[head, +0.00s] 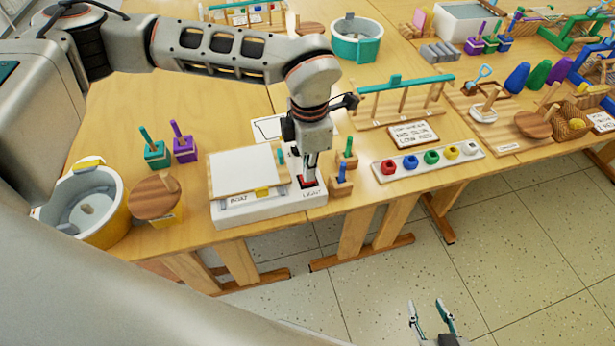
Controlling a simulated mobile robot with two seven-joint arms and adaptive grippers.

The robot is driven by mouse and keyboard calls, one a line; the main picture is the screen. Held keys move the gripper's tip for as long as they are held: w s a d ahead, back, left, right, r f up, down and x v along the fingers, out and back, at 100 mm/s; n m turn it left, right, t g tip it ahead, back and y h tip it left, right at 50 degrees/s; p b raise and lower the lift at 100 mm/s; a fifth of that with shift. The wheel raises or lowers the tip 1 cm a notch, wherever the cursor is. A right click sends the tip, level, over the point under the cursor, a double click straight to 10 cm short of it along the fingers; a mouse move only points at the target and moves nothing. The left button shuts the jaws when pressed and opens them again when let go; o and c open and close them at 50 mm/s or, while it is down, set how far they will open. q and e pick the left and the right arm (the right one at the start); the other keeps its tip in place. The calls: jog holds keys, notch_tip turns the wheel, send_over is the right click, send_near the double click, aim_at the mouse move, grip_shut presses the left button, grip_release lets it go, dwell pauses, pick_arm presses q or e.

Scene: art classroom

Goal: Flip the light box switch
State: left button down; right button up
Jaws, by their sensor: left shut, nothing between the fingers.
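The light box (270,210) is a white box near the front edge of the wooden table. A pale panel in a wooden frame lies on its left part. Its switch (313,183), red and dark, sits at the right end above the word LIGHT. My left gripper (309,177) points down with its fingers shut and empty, right at the switch. The fingers partly cover the switch, so I cannot tell whether they touch it or which way it is set. My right gripper (429,307) is low over the floor, away from the table, with its fingers apart.
Wooden blocks with green and blue pegs (342,185) stand close right of the light box. A tray of coloured pots (428,158) lies further right. A yellow tub (110,232) and round wooden lid (153,197) stand left. Behind is a teal-topped rack (405,84).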

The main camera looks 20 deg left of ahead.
pick_arm(q)
jog(key=shift+f, duration=0.75)
pick_arm(e)
jog(key=shift+s+f, duration=0.15)
jog(key=shift+f, duration=0.25)
pick_arm(q)
jog(key=shift+r, duration=0.15)
pick_arm(e)
jog(key=shift+r, duration=0.1)
pick_arm(q)
jog(key=shift+r+p, duration=0.95)
jog(key=shift+r, duration=0.85)
jog(key=shift+r+p, duration=1)
jog(key=shift+r, duration=0.65)
pick_arm(e)
notch_tip(320, 180, up, 6)
jog(key=w, duration=0.1)
jog(key=shift+w+t, duration=0.35)
jog(key=shift+t, duration=0.05)
pick_arm(q)
jog(key=shift+f, duration=0.1)
